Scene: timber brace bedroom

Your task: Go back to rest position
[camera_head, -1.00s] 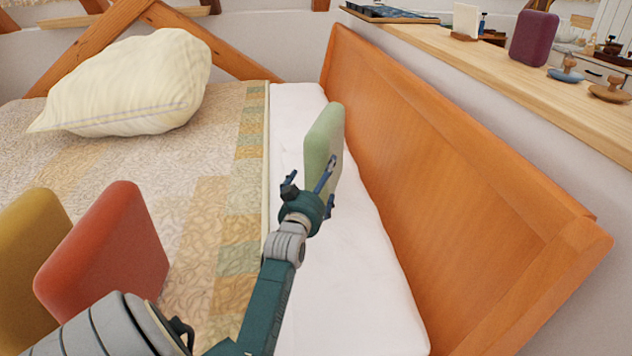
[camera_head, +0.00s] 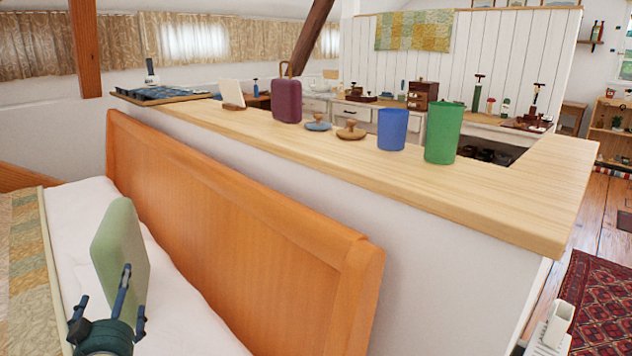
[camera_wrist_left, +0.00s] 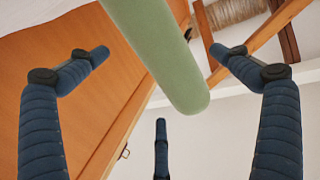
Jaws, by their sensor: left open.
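My left gripper (camera_head: 112,300) is at the lower left of the head view, over the white sheet. Its blue fingers are spread and empty, and they also show spread in the left wrist view (camera_wrist_left: 160,75). A pale green rounded slab (camera_head: 120,250) stands upright on the bed just beyond the fingers. It also shows in the left wrist view (camera_wrist_left: 160,50), between and beyond the fingers; I cannot tell whether any finger touches it. My right gripper is not in view.
The orange wooden headboard (camera_head: 235,225) rises right of the bed. Behind it runs a wooden ledge (camera_head: 500,190) bearing a purple slab (camera_head: 287,101), a blue cup (camera_head: 391,129) and a green cup (camera_head: 443,132). A red rug (camera_head: 600,300) lies at the right.

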